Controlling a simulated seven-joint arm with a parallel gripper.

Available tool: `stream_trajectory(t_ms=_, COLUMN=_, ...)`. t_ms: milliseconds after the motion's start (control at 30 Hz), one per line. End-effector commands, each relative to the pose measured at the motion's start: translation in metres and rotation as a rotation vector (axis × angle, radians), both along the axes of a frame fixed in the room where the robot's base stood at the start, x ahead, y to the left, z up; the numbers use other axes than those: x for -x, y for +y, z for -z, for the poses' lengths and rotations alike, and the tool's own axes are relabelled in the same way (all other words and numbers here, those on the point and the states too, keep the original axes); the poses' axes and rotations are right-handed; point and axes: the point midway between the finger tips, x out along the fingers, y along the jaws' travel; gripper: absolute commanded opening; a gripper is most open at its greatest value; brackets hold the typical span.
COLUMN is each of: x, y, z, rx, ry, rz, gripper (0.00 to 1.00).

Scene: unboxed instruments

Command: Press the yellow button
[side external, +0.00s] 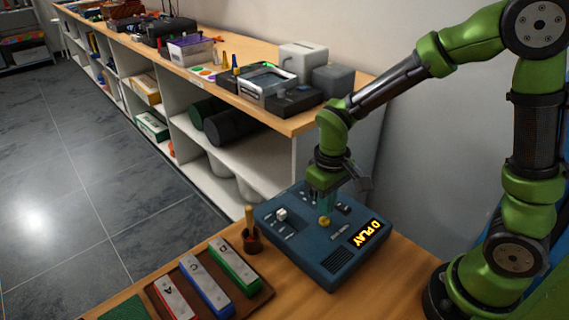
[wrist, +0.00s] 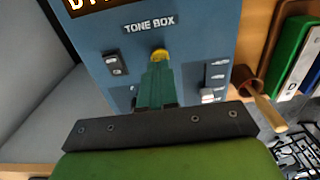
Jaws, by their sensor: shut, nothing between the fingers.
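The yellow button (side external: 324,221) is a small round knob on the top face of a blue tone box (side external: 330,262). In the wrist view the yellow button (wrist: 159,55) shows just beyond the fingertips, partly covered by them. My gripper (side external: 325,208) points down over the box, its teal fingers shut and empty, with the tips at or very close to the button. In the wrist view my gripper (wrist: 158,68) overlaps the button's near edge. I cannot tell whether they touch.
The box carries a lit display (side external: 369,232), a white knob (side external: 282,214) and switches. A wooden-handled mallet in a cup (side external: 250,232) and coloured chime bars (side external: 205,285) stand to the left. A shelf unit (side external: 300,122) with instruments is behind.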

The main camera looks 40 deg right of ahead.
Motion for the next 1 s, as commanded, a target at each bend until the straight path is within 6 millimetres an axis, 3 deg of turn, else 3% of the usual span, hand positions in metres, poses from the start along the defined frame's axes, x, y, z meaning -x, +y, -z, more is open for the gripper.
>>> stream_trajectory(t_ms=600, x=-0.001, y=0.000, z=-0.038, rx=0.000, ry=-0.003, rz=0.000, gripper=0.00)
stream_trajectory(t_ms=1000, x=0.000, y=0.000, z=-0.043, rx=0.000, ry=-0.001, rz=0.000, gripper=0.00)
